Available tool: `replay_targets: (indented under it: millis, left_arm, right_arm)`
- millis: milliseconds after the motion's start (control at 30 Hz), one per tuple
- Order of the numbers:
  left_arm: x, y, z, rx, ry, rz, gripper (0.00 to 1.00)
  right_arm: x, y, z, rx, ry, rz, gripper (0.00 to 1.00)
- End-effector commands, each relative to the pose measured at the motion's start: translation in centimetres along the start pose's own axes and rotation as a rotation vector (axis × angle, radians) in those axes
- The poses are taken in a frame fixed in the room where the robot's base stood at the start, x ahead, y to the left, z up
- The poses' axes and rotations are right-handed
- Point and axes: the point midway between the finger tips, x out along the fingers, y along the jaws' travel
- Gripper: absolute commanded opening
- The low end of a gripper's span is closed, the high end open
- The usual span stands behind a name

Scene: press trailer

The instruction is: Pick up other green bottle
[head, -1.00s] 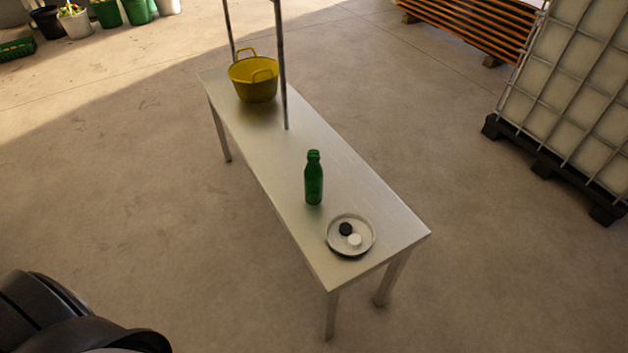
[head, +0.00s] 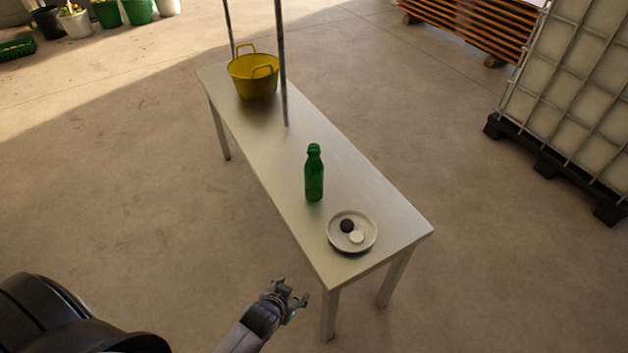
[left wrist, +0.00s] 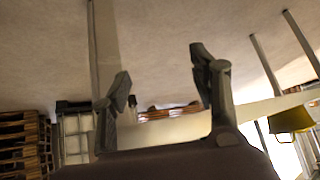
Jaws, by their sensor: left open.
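A green bottle (head: 314,174) stands upright on the long metal table (head: 350,183), behind the round dish in the head view. My left gripper (head: 295,300) is in the lower middle of the head view, in front of the table's near end and apart from the bottle. In the left wrist view its two fingers (left wrist: 160,85) are spread open with nothing between them. The bottle cannot be made out in the left wrist view. My right gripper is not in view.
A round dish (head: 338,243) with a black and a white piece lies at the table's near end. A yellow basket (head: 240,82) stands at the far end, near upright metal posts (head: 281,70). A caged white tank (head: 570,90) on a black pallet stands right. Floor around the table is clear.

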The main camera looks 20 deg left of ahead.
Motion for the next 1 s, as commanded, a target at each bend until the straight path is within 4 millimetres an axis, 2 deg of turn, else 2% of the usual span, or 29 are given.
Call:
replay_targets:
  millis: [33, 133, 200, 233, 300, 400, 500, 567, 1000]
  left_arm:
    - [-1.2, -0.6, -2.9, -0.018, 0.054, -0.015, 0.56]
    - [-3.9, -1.8, -7.9, -0.047, 0.146, -0.045, 0.56]
    - [-5.7, -3.0, -14.2, -0.086, 0.337, -0.075, 0.56]
    - [-6.7, -3.5, -16.3, -0.100, 0.403, -0.084, 0.56]
    - [-8.9, -4.3, -20.2, -0.122, 0.534, -0.099, 0.56]
    - [-11.5, -5.2, -23.8, -0.140, 0.662, -0.112, 0.56]
    - [-12.6, -5.5, -25.4, -0.147, 0.718, -0.115, 0.56]
    - [-12.4, -5.6, -26.1, -0.148, 0.728, -0.116, 0.56]
    - [-5.8, -7.0, -31.8, -0.146, 0.727, -0.116, 0.56]
  right_arm:
    - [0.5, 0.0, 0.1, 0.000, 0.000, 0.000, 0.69]
    - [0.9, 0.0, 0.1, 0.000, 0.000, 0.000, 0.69]
    - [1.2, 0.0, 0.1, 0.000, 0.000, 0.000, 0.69]
    - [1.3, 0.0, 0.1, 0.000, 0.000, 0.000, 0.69]
    - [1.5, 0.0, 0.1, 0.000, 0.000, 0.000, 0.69]
    - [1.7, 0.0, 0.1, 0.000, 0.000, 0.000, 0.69]
    - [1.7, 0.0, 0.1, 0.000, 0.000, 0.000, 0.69]
    - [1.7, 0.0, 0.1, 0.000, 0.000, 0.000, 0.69]
    - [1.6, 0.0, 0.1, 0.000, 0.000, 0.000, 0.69]
